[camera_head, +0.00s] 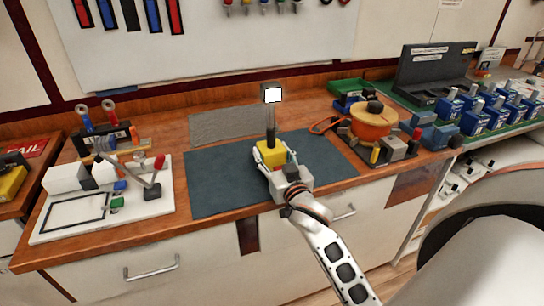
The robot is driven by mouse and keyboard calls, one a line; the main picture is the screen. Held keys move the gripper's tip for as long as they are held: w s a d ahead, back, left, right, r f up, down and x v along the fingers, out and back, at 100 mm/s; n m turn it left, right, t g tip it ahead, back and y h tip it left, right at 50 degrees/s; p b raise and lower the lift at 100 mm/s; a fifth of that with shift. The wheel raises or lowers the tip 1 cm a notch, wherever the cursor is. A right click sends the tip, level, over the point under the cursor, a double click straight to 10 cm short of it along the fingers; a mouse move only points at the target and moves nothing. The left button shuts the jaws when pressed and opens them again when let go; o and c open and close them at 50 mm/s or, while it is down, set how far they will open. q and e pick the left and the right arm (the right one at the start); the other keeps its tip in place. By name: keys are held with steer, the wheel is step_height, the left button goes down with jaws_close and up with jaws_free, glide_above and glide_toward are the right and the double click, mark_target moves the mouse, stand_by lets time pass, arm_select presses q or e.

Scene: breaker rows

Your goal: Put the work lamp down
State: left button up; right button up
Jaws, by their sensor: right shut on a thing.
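The work lamp has a yellow body (270,152), a dark stem and a bright square head at its top. It stands roughly upright over the dark blue-grey mat (219,180) on the wooden bench. My right gripper (274,163) is shut on the yellow body, reaching in from the lower right. Its fingers hide part of the lamp's base, so I cannot tell whether the base touches the mat. My left gripper is not in view.
A white board (75,217) with small parts lies left of the mat. An orange round reel (372,122) and a grey block (397,147) stand to the right. Rows of blue breakers (477,121) fill the far right. The mat's left part is clear.

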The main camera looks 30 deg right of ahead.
mark_target(273, 93)
step_height(273, 93, up, 17)
steer(key=p, duration=0.4)
steer(key=shift+r, duration=0.95)
steer(key=s+a+f+n+y, duration=0.2)
steer(key=s+a+f+y, duration=0.2)
steer(key=s+a+f, duration=0.9)
step_height(273, 93, down, 2)
steer(key=shift+s+f+n+t, duration=0.1)
steer(key=shift+s+n+t, duration=0.2)
steer(key=shift+s+n, duration=0.15)
steer(key=shift+w, duration=0.1)
